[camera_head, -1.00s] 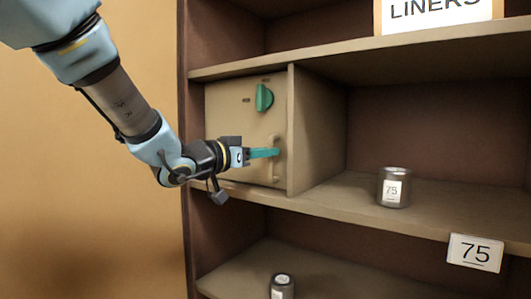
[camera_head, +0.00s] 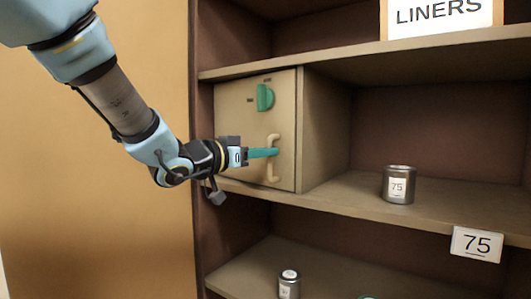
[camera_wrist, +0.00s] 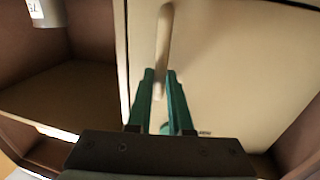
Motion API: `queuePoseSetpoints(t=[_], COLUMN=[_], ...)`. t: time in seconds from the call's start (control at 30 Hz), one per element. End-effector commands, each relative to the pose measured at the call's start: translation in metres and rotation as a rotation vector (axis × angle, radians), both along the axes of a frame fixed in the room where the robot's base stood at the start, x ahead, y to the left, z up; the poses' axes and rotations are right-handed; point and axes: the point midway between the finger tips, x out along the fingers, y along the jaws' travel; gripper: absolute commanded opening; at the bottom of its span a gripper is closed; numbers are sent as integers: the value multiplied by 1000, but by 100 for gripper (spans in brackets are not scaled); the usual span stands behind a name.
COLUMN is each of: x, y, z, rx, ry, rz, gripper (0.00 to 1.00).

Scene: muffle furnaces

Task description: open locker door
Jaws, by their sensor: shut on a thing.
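The locker door (camera_head: 236,128) is a beige panel at the left of the middle shelf. It looks closed or nearly so. A green knob (camera_head: 265,97) sits near its top, and a beige vertical handle (camera_head: 272,170) is at its right side. My gripper (camera_head: 275,152) has its teal fingers at the handle. In the wrist view my gripper (camera_wrist: 160,75) has one finger on each side of the handle (camera_wrist: 163,35), shut on it. The fingers hide part of the handle. The locker door (camera_wrist: 225,60) fills much of that view.
A metal can labelled 75 (camera_head: 398,186) stands on the shelf right of the locker. A smaller can (camera_head: 289,284) stands on the shelf below. A 75 sign (camera_head: 477,244) is on the shelf edge, and a LINERS sign (camera_head: 437,18) is above.

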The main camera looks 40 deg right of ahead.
Motion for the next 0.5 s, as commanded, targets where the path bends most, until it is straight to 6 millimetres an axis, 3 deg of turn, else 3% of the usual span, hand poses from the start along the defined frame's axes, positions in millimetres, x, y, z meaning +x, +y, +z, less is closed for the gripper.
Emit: queuePoseSetpoints(t=[0.3,0.5], x=[15,22], y=[51,70], z=[3,3], rx=[-2,-3], ry=[0,1], rz=[18,21], gripper=[0,0])
